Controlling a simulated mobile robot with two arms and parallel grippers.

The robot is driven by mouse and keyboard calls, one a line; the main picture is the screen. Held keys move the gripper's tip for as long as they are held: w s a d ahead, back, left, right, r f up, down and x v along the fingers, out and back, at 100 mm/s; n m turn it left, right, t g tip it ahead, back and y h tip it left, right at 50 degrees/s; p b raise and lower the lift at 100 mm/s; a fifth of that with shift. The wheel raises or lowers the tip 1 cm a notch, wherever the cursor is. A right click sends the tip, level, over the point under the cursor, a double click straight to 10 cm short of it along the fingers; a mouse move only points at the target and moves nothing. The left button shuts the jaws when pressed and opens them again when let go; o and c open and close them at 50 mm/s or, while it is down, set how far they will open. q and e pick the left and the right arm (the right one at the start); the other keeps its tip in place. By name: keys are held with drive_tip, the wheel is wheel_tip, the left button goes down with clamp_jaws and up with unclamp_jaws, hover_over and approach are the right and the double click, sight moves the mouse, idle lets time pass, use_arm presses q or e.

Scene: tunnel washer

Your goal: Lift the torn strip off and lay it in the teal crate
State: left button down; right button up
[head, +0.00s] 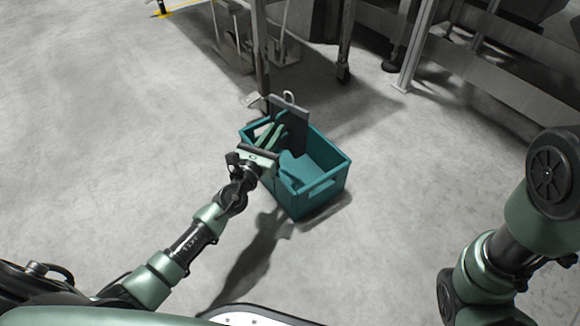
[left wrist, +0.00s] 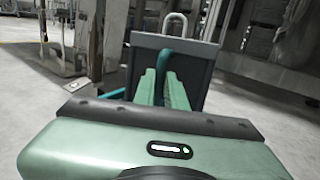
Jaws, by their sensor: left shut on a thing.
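The torn strip (head: 290,116) looks like a dark grey flat piece with a metal loop at its top. My left gripper (head: 277,133) is shut on it and holds it roughly upright, over the back part of the teal crate (head: 325,181). In the left wrist view the strip (left wrist: 196,66) stands just beyond the pale green fingers (left wrist: 166,88), its loop up.
The crate stands on the bare concrete floor (head: 120,130), which is open to the left. Behind it are metal legs (head: 345,45) and a framed machine (head: 500,55) at the upper right. A wheeled stand (head: 245,40) is at the back.

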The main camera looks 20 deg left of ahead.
use_arm(q)
drive_tip(key=shift+f, duration=0.35)
drive_tip(key=c, duration=1.4)
unclamp_jaws()
drive_tip(key=s, duration=0.2)
drive_tip(key=s+p, duration=0.1)
drive_tip(key=s, duration=0.2)
drive_tip(key=s+a, duration=0.1)
drive_tip(key=s, duration=0.1)
drive_tip(key=shift+s+f, duration=0.25)
drive_tip(key=shift+s, duration=0.15)
drive_tip(key=shift+p, duration=0.3)
